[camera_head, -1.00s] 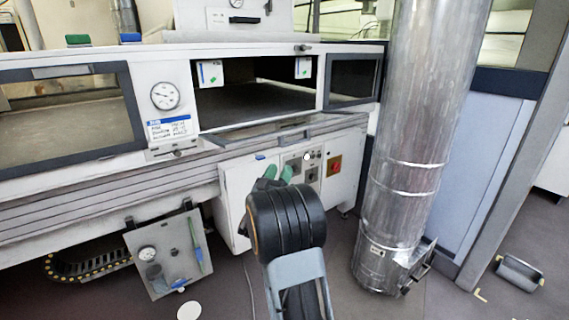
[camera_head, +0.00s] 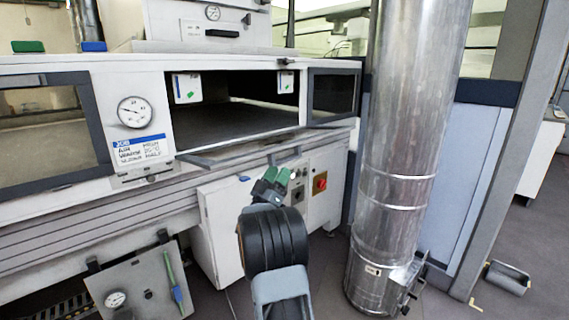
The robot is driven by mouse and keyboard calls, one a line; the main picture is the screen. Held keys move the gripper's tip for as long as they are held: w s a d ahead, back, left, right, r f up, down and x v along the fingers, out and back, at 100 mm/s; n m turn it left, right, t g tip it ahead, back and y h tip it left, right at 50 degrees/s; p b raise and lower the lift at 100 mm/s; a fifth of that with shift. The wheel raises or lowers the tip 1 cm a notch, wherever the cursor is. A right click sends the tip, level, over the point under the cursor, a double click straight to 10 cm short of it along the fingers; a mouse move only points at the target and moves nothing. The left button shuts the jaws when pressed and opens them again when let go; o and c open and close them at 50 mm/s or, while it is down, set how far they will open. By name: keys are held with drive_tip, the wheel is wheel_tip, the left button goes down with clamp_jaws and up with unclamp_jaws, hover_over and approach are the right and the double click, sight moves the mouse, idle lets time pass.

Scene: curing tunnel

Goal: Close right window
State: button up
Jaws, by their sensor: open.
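The curing tunnel's wide opening (camera_head: 235,115) is uncovered and its dark inside shows. A grey framed window panel (camera_head: 235,149) is seen nearly edge-on along the opening's lower edge, folded down and outward, with a handle at its right part. A smaller dark-framed pane (camera_head: 333,94) sits right of the opening; I cannot tell if it is shut. My gripper (camera_head: 276,179), with green fingertips, is open and empty. In the picture it is below the folded panel, in front of the white control cabinet, and appears apart from the panel.
A large metal duct (camera_head: 402,150) stands upright close on the right. A gauge (camera_head: 133,112) is left of the opening, beside a closed left window (camera_head: 45,125). A panel with a gauge (camera_head: 140,285) hangs low at left. Some floor is clear around the duct's base.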

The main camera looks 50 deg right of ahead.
sight(284, 159)
drive_tip(key=shift+x, duration=2.2)
clamp_jaws()
